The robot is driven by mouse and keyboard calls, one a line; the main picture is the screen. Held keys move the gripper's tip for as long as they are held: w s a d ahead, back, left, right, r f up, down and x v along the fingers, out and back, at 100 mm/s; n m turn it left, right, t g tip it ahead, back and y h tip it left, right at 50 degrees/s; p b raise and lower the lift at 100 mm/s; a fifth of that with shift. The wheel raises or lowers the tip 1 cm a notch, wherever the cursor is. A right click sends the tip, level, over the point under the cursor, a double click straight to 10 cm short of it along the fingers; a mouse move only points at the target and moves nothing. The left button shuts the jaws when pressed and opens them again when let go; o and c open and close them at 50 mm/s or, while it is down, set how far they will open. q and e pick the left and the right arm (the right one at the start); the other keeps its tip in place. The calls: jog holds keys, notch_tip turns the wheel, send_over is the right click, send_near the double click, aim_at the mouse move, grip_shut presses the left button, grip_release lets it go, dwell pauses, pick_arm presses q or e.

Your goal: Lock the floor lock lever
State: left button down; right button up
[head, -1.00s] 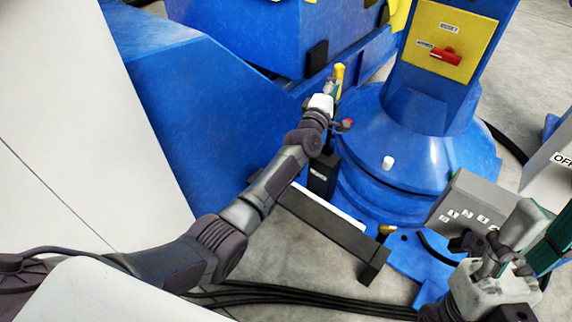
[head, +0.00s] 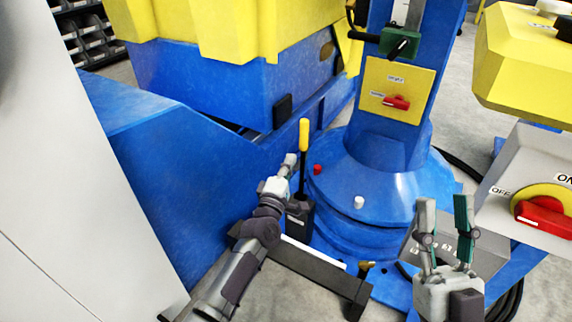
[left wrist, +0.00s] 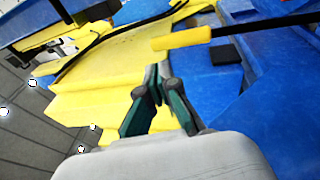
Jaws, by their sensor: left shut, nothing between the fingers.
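The floor lock lever is a black rod with a yellow grip (head: 304,134). It stands nearly upright from a black base (head: 299,215) beside the round blue pedestal. My left gripper (head: 290,160) is shut and empty, just left of the rod and below the grip in the head view. In the left wrist view the yellow grip (left wrist: 182,39) lies across the picture beyond the shut fingertips (left wrist: 158,70), with the black rod running to the right. I cannot tell whether they touch. My right gripper (head: 445,200) is open and empty at the lower right.
The blue column carries a yellow panel with a red switch (head: 396,103). Red (head: 317,169) and white (head: 359,202) knobs sit on the pedestal. A grey box with a red rotary switch (head: 542,214) stands at the right. A blue frame wall (head: 190,170) borders my left arm.

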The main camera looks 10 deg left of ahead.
pick_arm(q)
jog(key=shift+r+p+v, duration=0.1)
jog(key=shift+p+v, duration=0.05)
jog(key=shift+v, duration=0.45)
jog(key=shift+r+p+v, duration=0.15)
jog(key=shift+v, duration=0.5)
pick_arm(e)
jog(key=shift+w+a+f+g+h, duration=0.15)
jog(key=shift+w+f+g+h, duration=0.35)
jog(key=shift+w+f+g, duration=0.7)
